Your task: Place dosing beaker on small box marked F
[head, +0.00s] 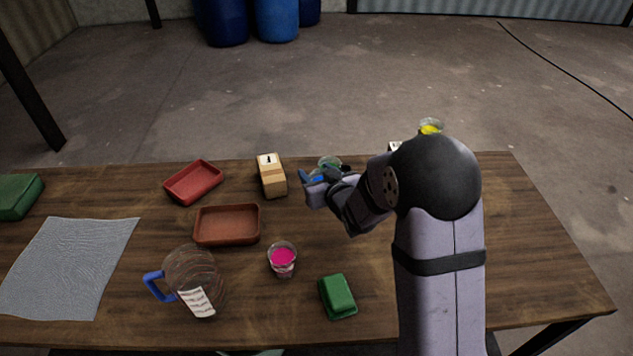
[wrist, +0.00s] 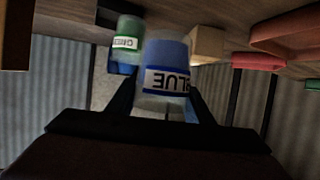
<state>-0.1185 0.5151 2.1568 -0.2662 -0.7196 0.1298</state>
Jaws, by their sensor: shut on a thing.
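My gripper (wrist: 158,100) is shut on a clear beaker with blue contents and a label reading BLUE (wrist: 167,75), shown upside down in the wrist view. In the head view the gripper (head: 314,183) is over the back middle of the table, the blue beaker (head: 312,178) mostly hidden by it. A green-labelled beaker (wrist: 127,44) stands just beyond, also in the head view (head: 330,162). A tan box (head: 271,178) with a dark mark on a white top label stands left of the gripper. Another white-labelled top (head: 394,146) shows behind my arm; neither mark is clearly readable.
A yellow beaker (head: 430,127) stands at the back right, partly hidden by my arm. A pink cup (head: 282,258), green block (head: 337,296), blue-handled jug (head: 190,280), red tray (head: 193,182), brown tray (head: 227,224) and grey cloth (head: 65,265) occupy the front and left. The right table is clear.

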